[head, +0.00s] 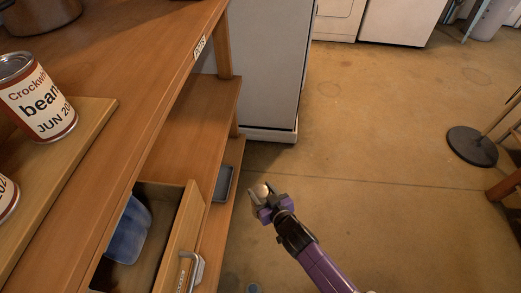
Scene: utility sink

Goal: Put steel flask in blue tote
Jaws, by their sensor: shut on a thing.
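My gripper (261,195) is at the end of my purple arm, over the floor to the right of the wooden shelving. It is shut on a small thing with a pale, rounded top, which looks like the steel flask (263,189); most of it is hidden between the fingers. A blue-grey, open, shallow container (224,183) is on the low shelf just left of my gripper. I cannot tell if it is the blue tote.
An open drawer (182,235) with a blue item (130,232) inside juts out at lower left. A grey cabinet (268,65) is ahead. The floor to the right is mostly clear, except a round stand base (474,147).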

